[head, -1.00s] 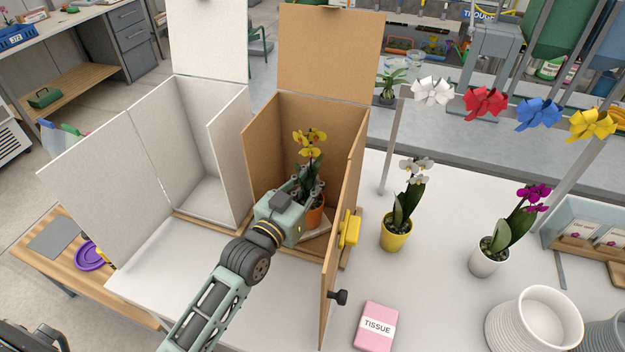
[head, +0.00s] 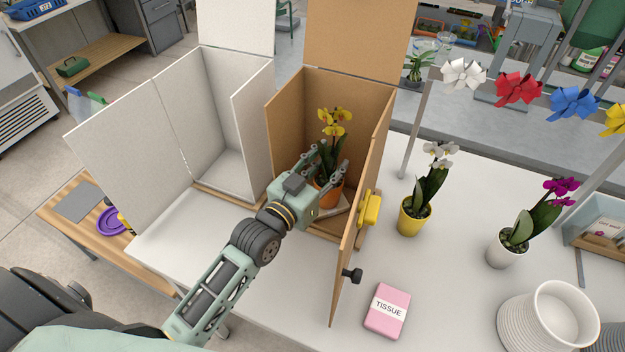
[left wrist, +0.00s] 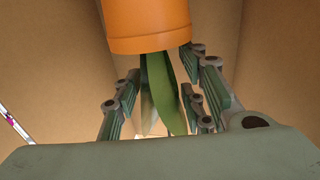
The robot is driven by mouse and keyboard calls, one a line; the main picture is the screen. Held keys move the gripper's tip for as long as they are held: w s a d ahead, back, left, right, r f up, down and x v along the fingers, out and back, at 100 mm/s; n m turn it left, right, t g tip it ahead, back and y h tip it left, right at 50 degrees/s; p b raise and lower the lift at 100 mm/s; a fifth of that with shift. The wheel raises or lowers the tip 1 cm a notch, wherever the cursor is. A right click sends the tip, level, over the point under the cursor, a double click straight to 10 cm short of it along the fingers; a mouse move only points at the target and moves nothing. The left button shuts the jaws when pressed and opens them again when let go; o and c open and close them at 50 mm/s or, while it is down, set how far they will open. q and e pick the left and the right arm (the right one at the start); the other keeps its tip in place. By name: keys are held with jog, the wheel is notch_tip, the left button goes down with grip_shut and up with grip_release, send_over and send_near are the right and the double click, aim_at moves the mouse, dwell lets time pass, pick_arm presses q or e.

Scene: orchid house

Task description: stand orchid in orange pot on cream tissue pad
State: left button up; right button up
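The orchid with yellow flowers (head: 335,121) and its orange pot (head: 328,191) are upright inside the open brown box. The pot also shows in the left wrist view (left wrist: 148,24). A pale cream pad (head: 334,215) shows on the box floor by the pot's base. The pot appears over it, but my gripper hides part and contact is unclear. My left gripper (head: 326,163) is at the box's open front, fingers spread at the plant. In the left wrist view its fingers (left wrist: 160,92) are apart, with green leaves showing between them. My right gripper is not in view.
The brown box's open door (head: 347,250) stands close right of my left arm. A white box (head: 225,125) stands left. A yellow-potted white orchid (head: 412,216), white-potted magenta orchid (head: 506,249) and pink tissue pack (head: 387,309) are right. The front table is partly clear.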

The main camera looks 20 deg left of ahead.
pick_arm(q)
jog(key=b+v, duration=0.1)
jog(key=v, duration=0.9)
jog(key=shift+b, duration=0.35)
jog(key=shift+s+r, duration=0.1)
